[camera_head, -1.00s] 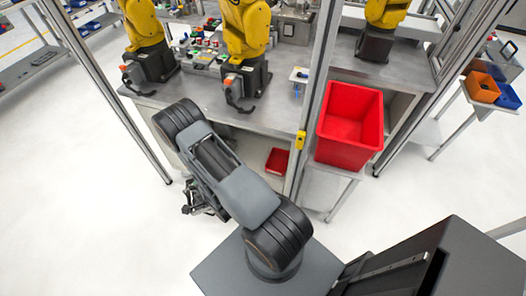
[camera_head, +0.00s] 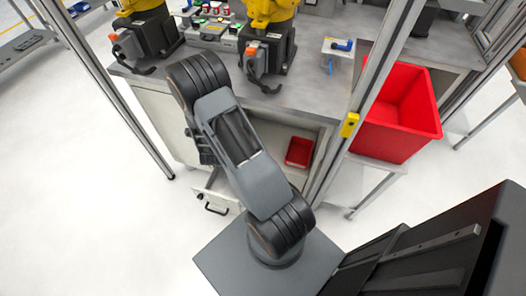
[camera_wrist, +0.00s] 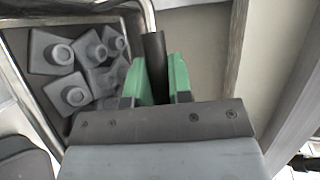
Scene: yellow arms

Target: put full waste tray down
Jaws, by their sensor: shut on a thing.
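In the wrist view, the waste tray (camera_wrist: 22,70) is at the left, with a pale metal rim and several grey blocks with round knobs inside. My gripper (camera_wrist: 160,78), with green fingertips, is shut on a dark upright bar (camera_wrist: 154,50) beside the tray's rim. In the head view my arm covers the gripper, and I cannot make out the tray.
A small red bin (camera_head: 299,151) lies in the cabinet. A big red bin (camera_head: 398,115) stands on a side stand. Yellow robot arms stand on the table.

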